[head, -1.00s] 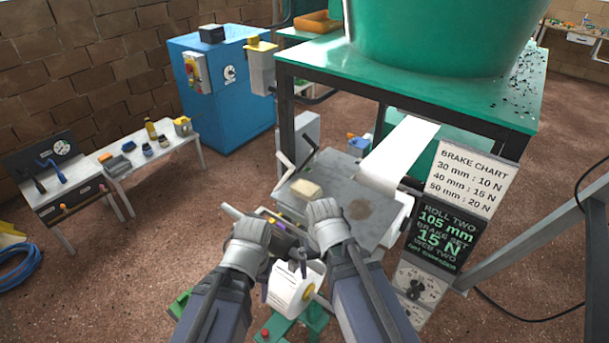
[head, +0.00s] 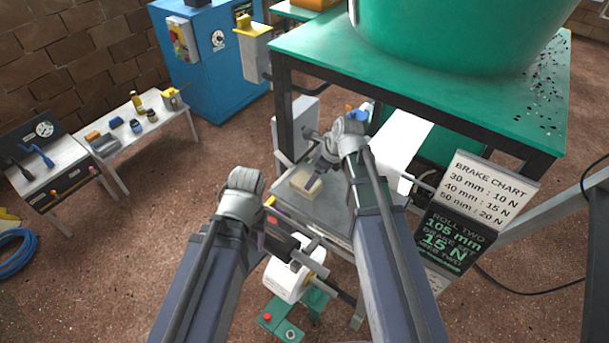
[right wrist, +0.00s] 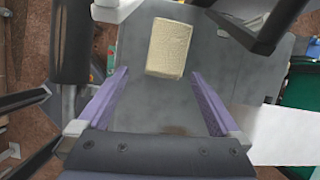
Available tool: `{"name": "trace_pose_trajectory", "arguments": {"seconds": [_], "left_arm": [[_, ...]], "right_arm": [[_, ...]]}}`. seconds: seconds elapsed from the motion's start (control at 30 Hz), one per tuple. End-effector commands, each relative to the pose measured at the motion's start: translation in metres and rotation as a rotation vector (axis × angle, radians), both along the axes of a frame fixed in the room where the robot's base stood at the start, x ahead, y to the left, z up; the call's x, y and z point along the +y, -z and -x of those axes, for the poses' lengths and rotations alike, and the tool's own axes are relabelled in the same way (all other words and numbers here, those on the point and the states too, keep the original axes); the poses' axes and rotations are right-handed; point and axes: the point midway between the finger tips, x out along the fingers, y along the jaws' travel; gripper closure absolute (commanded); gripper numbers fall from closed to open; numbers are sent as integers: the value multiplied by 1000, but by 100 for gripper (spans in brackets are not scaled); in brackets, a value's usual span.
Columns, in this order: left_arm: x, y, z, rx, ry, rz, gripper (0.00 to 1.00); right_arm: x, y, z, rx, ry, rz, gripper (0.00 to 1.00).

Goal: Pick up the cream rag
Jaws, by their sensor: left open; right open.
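The cream rag (head: 306,186) is a small folded block lying on the grey metal plate (head: 330,215). In the right wrist view the rag (right wrist: 169,47) lies just ahead of the fingertips, roughly centred between them and slightly tilted. My right gripper (head: 318,180) is over the plate at the rag and partly hides it in the head view. In the right wrist view its purple-padded fingers (right wrist: 160,73) are spread with nothing between the pads.
A white paper web (head: 402,140) runs beside the plate under the green-topped table (head: 310,48). A brake chart sign (head: 488,195) stands at right. A small bench (head: 160,120) with tools is at left. Open floor lies between the bench and my left arm.

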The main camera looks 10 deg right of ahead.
Motion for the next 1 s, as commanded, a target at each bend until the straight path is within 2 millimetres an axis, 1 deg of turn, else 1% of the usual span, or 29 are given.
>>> {"name": "trace_pose_trajectory", "arguments": {"seconds": [0.1, 0.3, 0.37, 0.6, 0.83, 1.0], "left_arm": [[0, -1, 0, 0, 0, 0, 48], [0, 0, 0, 0, 0, 0, 48], [0, 3, 0, 0, 0, 0, 48], [0, 24, 0, 0, 1, 0, 48], [0, 25, 0, 0, 1, 0, 48], [0, 39, 0, 0, 0, 0, 48]], "right_arm": [[-1, -2, -6, 13, 87, -34, 0], [-1, -1, -7, 18, 118, -47, 0], [0, 1, -8, 18, 116, -47, 0], [5, 22, -13, 18, 114, -45, 0], [6, 24, -14, 19, 114, -45, 0], [8, 37, -17, 19, 113, -45, 0]]}}
